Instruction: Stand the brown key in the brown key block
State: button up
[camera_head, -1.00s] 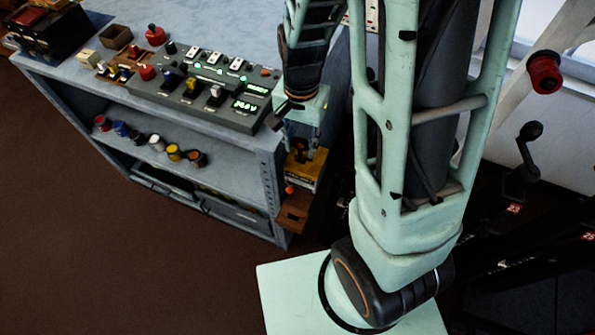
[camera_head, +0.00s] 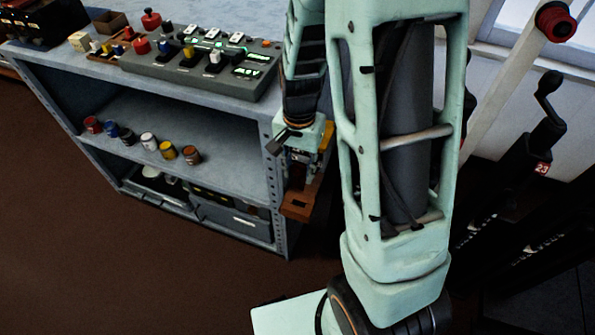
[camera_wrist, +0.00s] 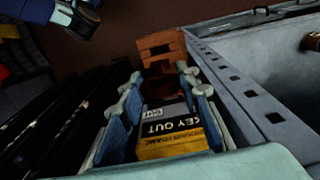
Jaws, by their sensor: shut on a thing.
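My gripper (camera_head: 298,168) hangs beside the right end of the workbench, its fingers pointing down. It is shut on the brown key, which shows only as a dark brown piece (camera_wrist: 160,89) between the two fingers in the wrist view. Most of the key is hidden by the fingers and the hand. The brown key block (camera_head: 295,206) is low at the bench's end, just below and in front of the fingers. It also shows beyond the fingertips in the wrist view (camera_wrist: 160,47), with dark openings. I cannot tell whether the key touches the block.
A yellow and black KEY OUT label (camera_wrist: 178,139) lies between the fingers in the wrist view. The perforated bench post (camera_head: 284,210) is close beside the block. The bench (camera_head: 130,75) carries a control panel (camera_head: 205,68). Black levers (camera_head: 535,140) stand at the right.

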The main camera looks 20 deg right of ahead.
aim_at(299, 184)
jog(key=shift+f, duration=0.45)
jog(key=shift+f+b, duration=2.4)
jog(key=shift+f, duration=0.25)
jog(key=shift+f, duration=0.15)
jog(key=shift+f+b, duration=1.9)
jog(key=shift+f, duration=0.5)
jog(key=o, duration=1.2)
jog(key=shift+c, duration=0.2)
